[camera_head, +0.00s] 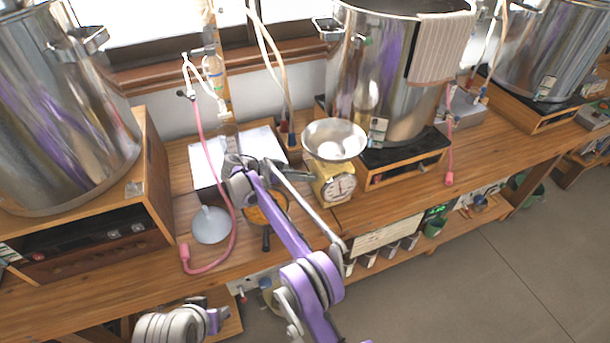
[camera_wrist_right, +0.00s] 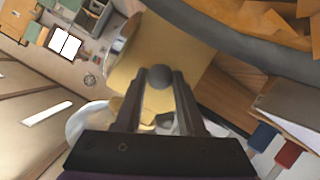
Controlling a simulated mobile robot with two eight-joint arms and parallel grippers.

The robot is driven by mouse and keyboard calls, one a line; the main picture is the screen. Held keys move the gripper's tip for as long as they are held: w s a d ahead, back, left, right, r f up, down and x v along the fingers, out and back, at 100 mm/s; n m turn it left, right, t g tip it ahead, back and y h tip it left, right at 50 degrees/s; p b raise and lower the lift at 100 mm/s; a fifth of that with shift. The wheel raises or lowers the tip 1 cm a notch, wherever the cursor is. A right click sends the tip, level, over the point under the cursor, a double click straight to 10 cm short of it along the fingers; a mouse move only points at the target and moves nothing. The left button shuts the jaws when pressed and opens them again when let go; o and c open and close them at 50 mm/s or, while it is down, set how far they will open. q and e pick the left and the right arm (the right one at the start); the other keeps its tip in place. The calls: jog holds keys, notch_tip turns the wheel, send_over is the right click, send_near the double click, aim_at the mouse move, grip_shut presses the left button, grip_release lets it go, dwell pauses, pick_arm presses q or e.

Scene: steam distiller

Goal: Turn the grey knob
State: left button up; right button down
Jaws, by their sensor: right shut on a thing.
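A yellow kitchen scale (camera_head: 333,184) with a round dial and a metal bowl (camera_head: 335,139) on top stands on the bench, right of the middle. My right gripper (camera_head: 307,175) reaches to its left side from the left. In the right wrist view a round grey knob (camera_wrist_right: 159,77) sits between my fingertips, against the yellow body of the scale (camera_wrist_right: 168,42). The gripper is shut on this knob. In the head view the fingertips and scale edge hide the knob.
A dark pan (camera_head: 283,209) with orange pieces lies under my right wrist, close to the gripper. A pink hose (camera_head: 205,150) hangs left of it. Large steel pots (camera_head: 378,70) stand behind and to the sides. Open floor (camera_head: 480,270) lies in front at the right.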

jog(key=c, duration=0.5)
grip_release()
jog(key=shift+a, duration=0.1)
jog(key=p+v, duration=0.2)
jog(key=v, duration=0.1)
jog(key=p+v, duration=0.2)
jog(key=v, duration=0.1)
jog(key=p+v, duration=0.2)
jog(key=v, duration=0.2)
jog(key=shift+w+r, duration=0.25)
jog(key=shift+r, duration=0.05)
pick_arm(q)
jog(key=w+r+t, duration=0.1)
jog(key=w+r, duration=0.2)
jog(key=r, duration=0.6)
jog(key=shift+w+p, duration=0.3)
jog(key=shift+w, duration=0.1)
pick_arm(e)
jog(key=shift+s+a+f, duration=0.15)
jog(key=shift+s+a, duration=0.15)
